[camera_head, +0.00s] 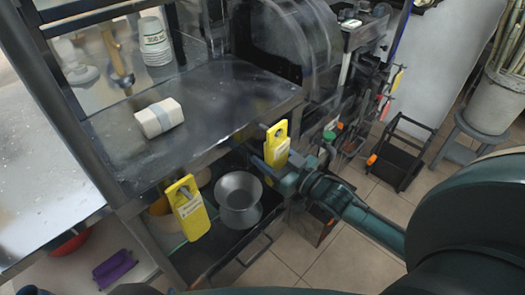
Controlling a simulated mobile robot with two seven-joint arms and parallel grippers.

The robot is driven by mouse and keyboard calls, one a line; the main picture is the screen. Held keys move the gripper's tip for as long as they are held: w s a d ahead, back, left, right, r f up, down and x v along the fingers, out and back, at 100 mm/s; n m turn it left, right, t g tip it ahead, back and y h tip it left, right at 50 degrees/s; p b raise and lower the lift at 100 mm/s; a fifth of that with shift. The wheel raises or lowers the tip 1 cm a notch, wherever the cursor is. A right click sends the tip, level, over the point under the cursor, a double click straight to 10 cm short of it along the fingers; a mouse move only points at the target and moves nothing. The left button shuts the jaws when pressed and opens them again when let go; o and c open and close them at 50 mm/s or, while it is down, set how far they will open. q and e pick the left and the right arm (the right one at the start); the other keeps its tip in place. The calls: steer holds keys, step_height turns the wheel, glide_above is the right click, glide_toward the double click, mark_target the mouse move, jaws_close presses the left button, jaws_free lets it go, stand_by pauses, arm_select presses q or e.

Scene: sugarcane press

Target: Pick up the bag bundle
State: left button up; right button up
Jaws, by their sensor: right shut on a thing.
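Two yellow bag bundles with a hole at the top hang at the front edge of the metal counter. The right bag bundle (277,146) is at my right gripper (268,163), whose fingers are shut on its lower part. The fingertips are partly hidden by the bundle. The left bag bundle (187,208) hangs free on its hook, apart from the gripper. My left gripper is not clearly visible; only a teal part of my own body shows along the bottom edge.
A metal pot (238,191) stands on the shelf below the bundles. The press is behind my gripper. A black rack (398,152) stands on the tiled floor at right.

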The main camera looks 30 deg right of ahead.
steer(key=v, duration=1.4)
steer(key=shift+s+d, duration=0.2)
steer(key=shift+s, duration=0.2)
steer(key=shift+w+r, duration=0.1)
stand_by(0.4)
